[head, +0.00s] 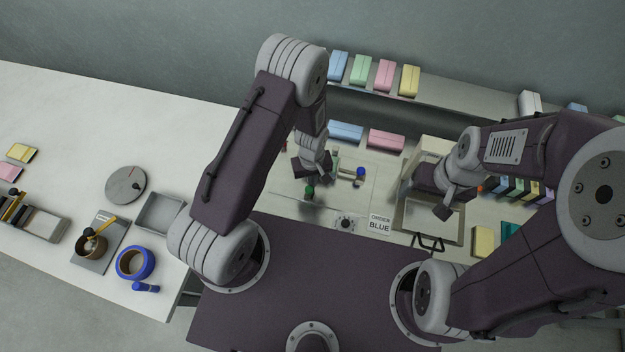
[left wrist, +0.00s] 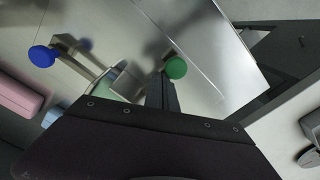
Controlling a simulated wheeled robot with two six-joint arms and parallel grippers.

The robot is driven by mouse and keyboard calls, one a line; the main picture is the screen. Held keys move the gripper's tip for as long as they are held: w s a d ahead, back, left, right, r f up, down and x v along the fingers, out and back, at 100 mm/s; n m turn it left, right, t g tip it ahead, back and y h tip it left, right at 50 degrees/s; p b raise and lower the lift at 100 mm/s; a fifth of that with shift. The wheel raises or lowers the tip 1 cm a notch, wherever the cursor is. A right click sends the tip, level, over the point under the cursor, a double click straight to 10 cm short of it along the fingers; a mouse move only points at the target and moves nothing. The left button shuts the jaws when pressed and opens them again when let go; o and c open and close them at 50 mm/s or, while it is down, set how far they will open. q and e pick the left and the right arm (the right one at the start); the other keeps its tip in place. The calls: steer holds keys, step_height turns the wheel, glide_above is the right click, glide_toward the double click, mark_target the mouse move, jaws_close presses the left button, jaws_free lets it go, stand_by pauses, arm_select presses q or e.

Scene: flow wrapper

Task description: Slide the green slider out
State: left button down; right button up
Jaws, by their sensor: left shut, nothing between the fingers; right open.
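The green slider's round green knob (head: 310,191) stands on the pale wrapper panel, and it shows in the left wrist view (left wrist: 176,67) near the top middle. A blue knob (head: 360,172) sits to its right on a metal bar; in the left wrist view the blue knob (left wrist: 42,56) is at the left. My left gripper (head: 325,181) is shut and empty, close beside the green knob. Its dark fingers (left wrist: 161,92) show just below the green knob; I cannot tell whether they touch it. My right gripper (head: 443,209) is open over a tray at the right.
An order sign (head: 380,224) reading BLUE and a dark dial (head: 346,223) stand in front of the panel. Coloured boxes line the shelf (head: 450,100) behind. A pink box (left wrist: 20,97) lies left in the wrist view. The left table holds a blue ring (head: 136,263) and a grey tray (head: 160,213).

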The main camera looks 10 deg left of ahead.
mark_target(308, 192)
arm_select(q)
steer(key=shift+s, duration=1.25)
steer(key=shift+s+a, duration=0.1)
steer(key=shift+s, duration=0.8)
steer(key=shift+s+f, duration=0.1)
steer(key=shift+s, duration=0.05)
steer(key=shift+s+a+f, duration=0.1)
steer(key=shift+s, duration=0.25)
steer(key=shift+w, duration=0.1)
steer(key=shift+w, duration=0.4)
steer(key=shift+w+r, duration=0.1)
steer(key=shift+r, duration=0.1)
